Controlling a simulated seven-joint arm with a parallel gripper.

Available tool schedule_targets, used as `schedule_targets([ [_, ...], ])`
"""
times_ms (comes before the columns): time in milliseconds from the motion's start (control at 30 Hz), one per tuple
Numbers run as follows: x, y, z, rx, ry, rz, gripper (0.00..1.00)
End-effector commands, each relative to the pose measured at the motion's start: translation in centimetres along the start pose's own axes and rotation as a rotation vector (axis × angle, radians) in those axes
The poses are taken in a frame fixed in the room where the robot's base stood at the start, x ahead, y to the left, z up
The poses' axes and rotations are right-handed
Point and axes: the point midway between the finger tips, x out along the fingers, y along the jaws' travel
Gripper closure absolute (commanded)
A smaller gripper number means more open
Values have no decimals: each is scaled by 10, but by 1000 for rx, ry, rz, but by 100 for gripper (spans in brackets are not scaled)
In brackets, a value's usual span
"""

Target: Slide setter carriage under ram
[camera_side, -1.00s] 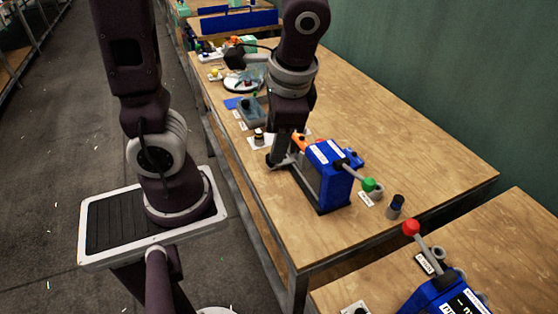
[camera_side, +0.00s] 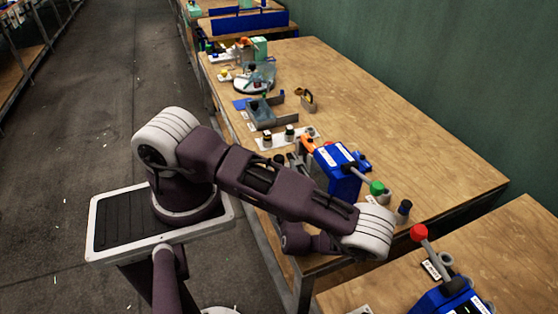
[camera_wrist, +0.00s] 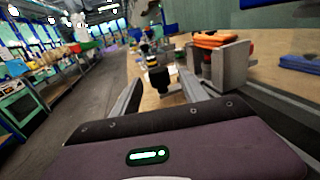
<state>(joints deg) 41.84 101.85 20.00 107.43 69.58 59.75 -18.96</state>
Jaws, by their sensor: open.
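A blue press (camera_side: 338,172) stands at the near end of the bench, with a grey lever arm ending in a green knob (camera_side: 377,188). Orange parts (camera_side: 307,145) lie just behind it and show in the wrist view (camera_wrist: 215,38) on top of a grey upright block (camera_wrist: 228,68). My gripper (camera_wrist: 160,92) is open, with one finger on each side of a black knob (camera_wrist: 158,78). I cannot tell whether the fingers touch it, or whether it belongs to the setter carriage. In the side view my arm crosses in front of the press base and hides most of the gripper and the carriage.
Small jars (camera_side: 289,133) stand on a white strip left of the press, with a grey-blue tray (camera_side: 268,112) behind. A red-knobbed lever (camera_side: 418,232) rises from another bench. The bench's right side is clear.

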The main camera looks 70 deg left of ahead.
Motion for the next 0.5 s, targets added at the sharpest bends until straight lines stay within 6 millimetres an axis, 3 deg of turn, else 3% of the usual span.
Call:
schedule_targets([
  [200, 32, 1, 0, 1, 1, 4, 48],
  [500, 37, 1, 0, 0, 2, 3, 50],
])
